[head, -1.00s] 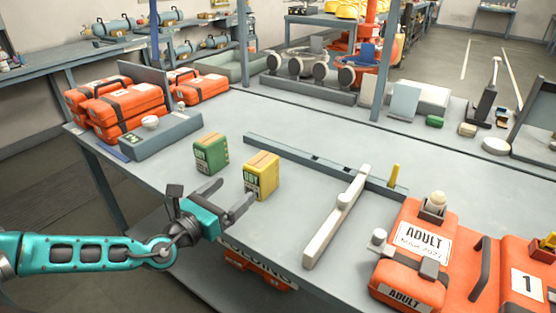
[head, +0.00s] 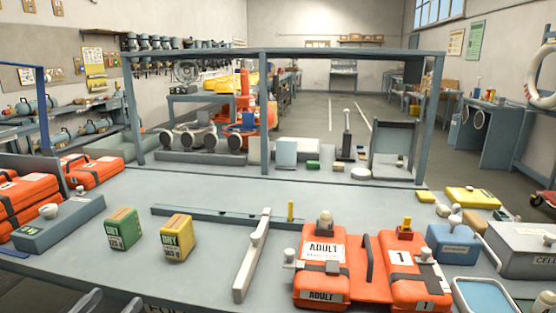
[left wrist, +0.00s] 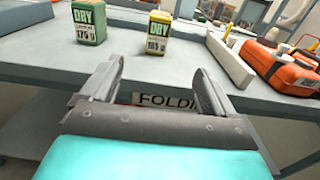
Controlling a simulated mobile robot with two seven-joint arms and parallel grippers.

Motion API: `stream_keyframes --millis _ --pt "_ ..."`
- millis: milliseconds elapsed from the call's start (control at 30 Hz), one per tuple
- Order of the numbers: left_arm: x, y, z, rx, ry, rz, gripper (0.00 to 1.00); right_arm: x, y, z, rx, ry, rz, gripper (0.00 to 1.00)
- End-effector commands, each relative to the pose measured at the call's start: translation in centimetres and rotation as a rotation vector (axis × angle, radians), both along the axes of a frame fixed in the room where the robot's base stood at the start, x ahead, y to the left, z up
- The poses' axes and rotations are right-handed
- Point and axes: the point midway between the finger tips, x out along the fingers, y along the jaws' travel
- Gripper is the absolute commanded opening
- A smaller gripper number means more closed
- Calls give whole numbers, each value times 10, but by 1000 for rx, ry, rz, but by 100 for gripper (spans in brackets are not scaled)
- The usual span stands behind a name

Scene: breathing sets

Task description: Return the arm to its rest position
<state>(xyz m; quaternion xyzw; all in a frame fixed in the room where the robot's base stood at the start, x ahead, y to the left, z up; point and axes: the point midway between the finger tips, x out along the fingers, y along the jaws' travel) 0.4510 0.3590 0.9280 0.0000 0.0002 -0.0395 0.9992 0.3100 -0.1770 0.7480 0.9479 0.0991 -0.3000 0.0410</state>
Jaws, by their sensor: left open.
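My left gripper (left wrist: 158,88) is open and empty in the left wrist view, in front of the table's front edge. In the head view only its fingertips (head: 108,303) show at the bottom left. A green DRY box (head: 123,228) and a yellow DRY box (head: 178,237) stand upright on the table beyond the gripper, apart from it. Both boxes also show at the top of the left wrist view, the green one (left wrist: 89,22) left of the yellow one (left wrist: 157,34). My right gripper is not in view.
The grey table (head: 205,275) has a white bar (head: 252,255) and an orange ADULT case (head: 322,272) to the right. A grey frame (head: 264,110) rises at the back.

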Motion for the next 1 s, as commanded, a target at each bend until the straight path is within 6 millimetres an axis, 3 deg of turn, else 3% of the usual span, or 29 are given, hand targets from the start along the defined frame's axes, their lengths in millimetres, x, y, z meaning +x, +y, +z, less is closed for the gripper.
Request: stream_keyframes --millis 67,333,467,600,800,1000 --pt "-2 -3 -9 -66 25 17 88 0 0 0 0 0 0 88" --pt "-34 -37 -89 -810 277 229 88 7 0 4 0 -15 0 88" --pt "-60 -70 -129 -1279 397 376 88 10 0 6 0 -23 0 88" --pt "-93 -114 -161 -1857 488 565 88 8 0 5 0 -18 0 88" --pt "-125 -163 -177 -2553 484 801 88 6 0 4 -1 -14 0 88" --pt "-135 -181 -177 -2883 425 905 88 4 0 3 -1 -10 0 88"
